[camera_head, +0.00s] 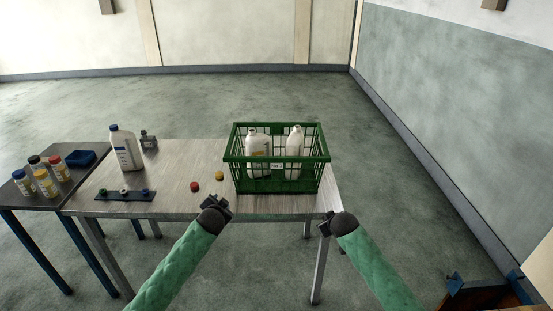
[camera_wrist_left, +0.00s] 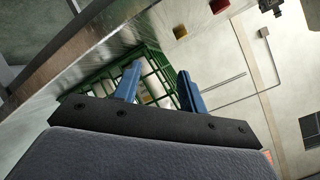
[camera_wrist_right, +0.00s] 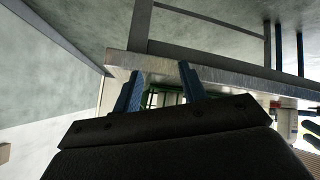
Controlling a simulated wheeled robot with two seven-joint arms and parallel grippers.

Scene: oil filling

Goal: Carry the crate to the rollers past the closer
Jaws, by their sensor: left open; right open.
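A green open-sided crate (camera_head: 277,186) stands on the right end of the metal table (camera_head: 172,180) in the head view. Two white bottles (camera_head: 258,158) (camera_head: 294,154) stand inside it. My left gripper (camera_head: 221,202) is open and empty near the table's front edge, left of the crate and apart from it. My right gripper (camera_head: 326,222) is open and empty at the table's front right corner, apart from the crate. The crate shows beyond the blue fingers in the left wrist view (camera_wrist_left: 156,70) and partly in the right wrist view (camera_wrist_right: 165,98). I see no rollers or closer that I can identify.
A red cap (camera_head: 194,187) and a yellow cap (camera_head: 219,176) lie left of the crate. A white bottle with a blue cap (camera_head: 125,150) and a dark strip (camera_head: 125,195) are further left. A dark side table (camera_head: 45,196) holds several small jars. Floor behind is clear.

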